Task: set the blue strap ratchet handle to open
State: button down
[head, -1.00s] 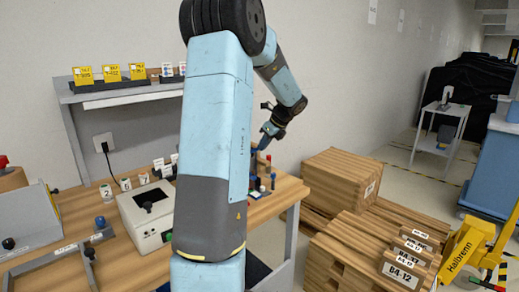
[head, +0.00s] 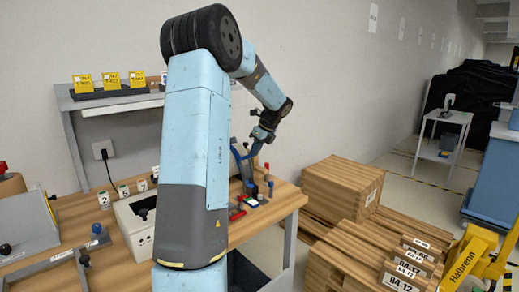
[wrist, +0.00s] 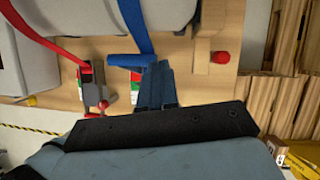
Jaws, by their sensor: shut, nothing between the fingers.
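The blue strap (wrist: 134,25) comes over a grey case in the wrist view and leads down to its ratchet. The blue ratchet handle (wrist: 131,60) lies crosswise there, with a green, white and red label beside it. My gripper (wrist: 157,66) is shut and empty. Its fingertips overlap the right end of the blue handle; I cannot tell whether they touch. The fingers hide part of the ratchet. In the head view, my gripper (head: 257,150) is low over the bench's right end, by the blue strap (head: 236,154).
A red strap (wrist: 45,35) with its ratchet (wrist: 94,85) lies left of the blue one. A wooden block with a red knob (wrist: 221,57) is at right. A white box (head: 137,220) stands on the bench (head: 62,213). Wooden crates (head: 341,184) stand right of the bench.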

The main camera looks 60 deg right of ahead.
jog(key=v, duration=1)
jog(key=shift+w+d+r, duration=0.15)
jog(key=shift+w, duration=0.25)
